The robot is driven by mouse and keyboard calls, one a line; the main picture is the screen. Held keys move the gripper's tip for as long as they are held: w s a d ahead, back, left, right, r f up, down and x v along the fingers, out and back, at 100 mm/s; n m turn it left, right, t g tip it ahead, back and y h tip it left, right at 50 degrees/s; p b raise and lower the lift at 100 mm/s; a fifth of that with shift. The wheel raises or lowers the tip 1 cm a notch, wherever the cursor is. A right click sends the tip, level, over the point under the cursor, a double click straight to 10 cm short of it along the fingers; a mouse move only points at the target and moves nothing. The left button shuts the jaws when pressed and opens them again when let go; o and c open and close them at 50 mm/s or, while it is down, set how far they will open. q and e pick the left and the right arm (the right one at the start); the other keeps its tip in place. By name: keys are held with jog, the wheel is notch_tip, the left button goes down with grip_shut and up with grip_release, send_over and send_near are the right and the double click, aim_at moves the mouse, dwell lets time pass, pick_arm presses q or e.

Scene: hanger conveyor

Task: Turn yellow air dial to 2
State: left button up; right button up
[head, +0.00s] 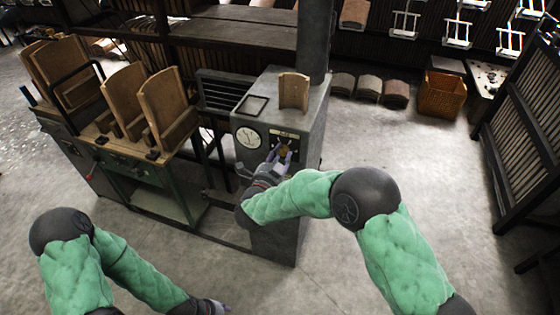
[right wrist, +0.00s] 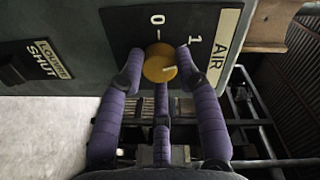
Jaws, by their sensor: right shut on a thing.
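The yellow air dial (head: 284,153) is on the front of the grey control box. In the right wrist view the round yellow dial (right wrist: 158,62) sits on a dark plate marked 0 above it and 1 to its upper right. A short pale mark on the dial points to the right, below the 1. I cannot see a 2. My right gripper (head: 279,159) is shut on the dial, its purple fingers (right wrist: 161,72) around it. My left gripper (head: 219,308) is only partly in view at the bottom edge, away from the box.
An AIR label (right wrist: 224,46) is right of the dial, and a LOUVRE SHUT label (right wrist: 48,58) is to the left. A green-framed bench (head: 130,160) with wooden pieces stands left. Open floor lies to the right.

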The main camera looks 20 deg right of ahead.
jog(key=m+b, duration=0.2)
jog(key=shift+d+m, duration=0.15)
jog(key=shift+m, duration=0.25)
jog(key=shift+m+b, duration=0.4)
jog(key=shift+m, duration=0.5)
jog(key=shift+r+m, duration=0.1)
jog(key=shift+m, duration=1)
jog(key=shift+m+y, duration=0.3)
jog(key=shift+m, duration=0.7)
jog(key=o, duration=1.1)
jog(key=shift+s+d, duration=0.1)
jog(key=shift+o, duration=0.2)
